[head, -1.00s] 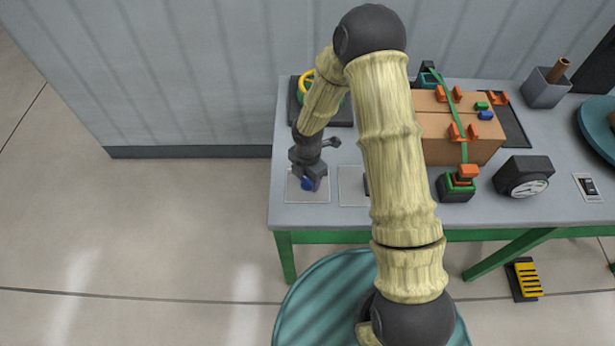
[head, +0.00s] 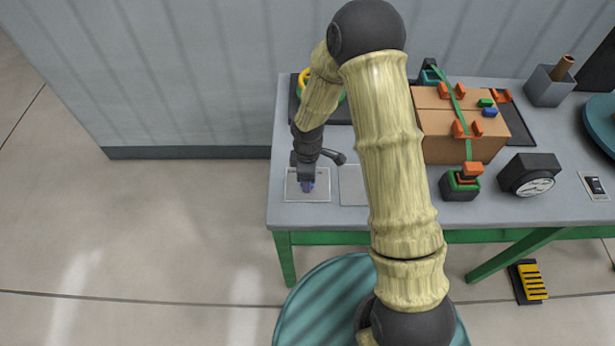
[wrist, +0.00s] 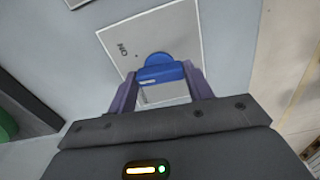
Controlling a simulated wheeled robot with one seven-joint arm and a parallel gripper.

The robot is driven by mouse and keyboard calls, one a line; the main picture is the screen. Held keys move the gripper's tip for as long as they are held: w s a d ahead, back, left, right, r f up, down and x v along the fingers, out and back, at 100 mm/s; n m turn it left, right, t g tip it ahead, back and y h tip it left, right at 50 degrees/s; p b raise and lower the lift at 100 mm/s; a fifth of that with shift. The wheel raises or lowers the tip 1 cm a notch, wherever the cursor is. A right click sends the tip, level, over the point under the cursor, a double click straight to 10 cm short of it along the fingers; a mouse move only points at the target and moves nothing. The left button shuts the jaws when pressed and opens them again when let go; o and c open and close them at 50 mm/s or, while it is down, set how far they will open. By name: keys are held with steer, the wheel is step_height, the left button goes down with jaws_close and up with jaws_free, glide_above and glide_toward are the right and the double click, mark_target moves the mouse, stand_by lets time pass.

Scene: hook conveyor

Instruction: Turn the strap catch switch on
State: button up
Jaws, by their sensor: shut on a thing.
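A blue turn knob (wrist: 162,74) with a bar-shaped grip stands on a pale plate (wrist: 180,22) marked "ON" in the wrist view. The plate (head: 321,194) lies at the table's left front corner in the head view, and a little of the blue knob (head: 308,187) shows there. My gripper (wrist: 161,82) points down at the plate with its two fingers on either side of the knob's bar, shut on it. In the head view my gripper (head: 307,181) hides most of the knob. Which way the knob is set is unclear.
A second pale plate (head: 352,188) lies just right, partly behind my arm. A strapped cardboard box (head: 470,147), a green-and-black device with an orange top (head: 461,187), a dial gauge (head: 530,176) and a small switch plate (head: 596,186) stand farther right. Open floor lies left.

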steer(key=m+b, duration=0.1)
steer(key=m, duration=0.3)
steer(key=shift+w+m, duration=0.1)
steer(key=shift+m, duration=0.2)
steer(key=shift+r+m+b, duration=0.1)
steer(key=shift+m+b, duration=0.4)
steer(key=shift+m, duration=1.2)
steer(key=o, duration=1)
steer(key=shift+r, duration=0.1)
step_height(320, 180, up, 17)
steer(key=shift+r+b, duration=0.1)
steer(key=shift+b, duration=0.6)
